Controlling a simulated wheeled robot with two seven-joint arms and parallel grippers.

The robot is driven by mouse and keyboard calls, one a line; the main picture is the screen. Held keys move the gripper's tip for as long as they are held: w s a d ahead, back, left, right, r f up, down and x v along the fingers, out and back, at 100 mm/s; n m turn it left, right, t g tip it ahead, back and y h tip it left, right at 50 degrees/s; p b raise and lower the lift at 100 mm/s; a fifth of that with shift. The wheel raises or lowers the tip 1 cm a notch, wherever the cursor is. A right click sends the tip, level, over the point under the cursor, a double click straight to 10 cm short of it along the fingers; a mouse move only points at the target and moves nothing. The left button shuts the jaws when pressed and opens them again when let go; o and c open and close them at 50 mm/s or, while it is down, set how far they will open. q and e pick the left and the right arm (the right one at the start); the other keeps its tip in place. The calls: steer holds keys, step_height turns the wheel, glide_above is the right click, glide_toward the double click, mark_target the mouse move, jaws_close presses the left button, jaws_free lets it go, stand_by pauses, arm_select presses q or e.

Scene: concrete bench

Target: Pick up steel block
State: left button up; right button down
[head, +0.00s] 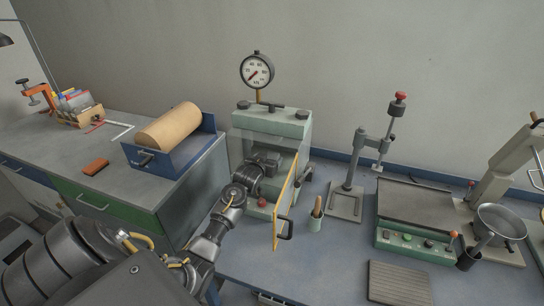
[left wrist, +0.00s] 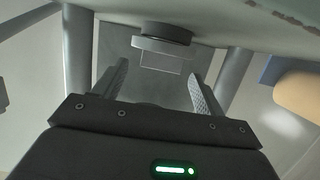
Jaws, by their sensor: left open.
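My left gripper (head: 266,160) reaches into the green bench press (head: 275,118), past its open yellow-framed door (head: 285,203). In the left wrist view the gripper (left wrist: 162,82) is open, with its two dark ridged fingers spread apart and nothing gripped. Ahead of the fingers is the press's round dark ram (left wrist: 164,32) with a flat grey disc. A small grey rectangular face (left wrist: 160,62), perhaps the steel block, shows just below the disc, between the fingertips. In the head view my gripper and arm hide that spot. My right gripper is not seen.
The press columns (left wrist: 78,50) stand close on both sides of my left gripper. A blue roll holder (head: 175,150) stands left. A hotplate-like unit (head: 425,215) is farther right.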

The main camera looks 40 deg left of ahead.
arm_select(q)
steer(key=shift+x, duration=1.05)
steer(key=c, duration=1.3)
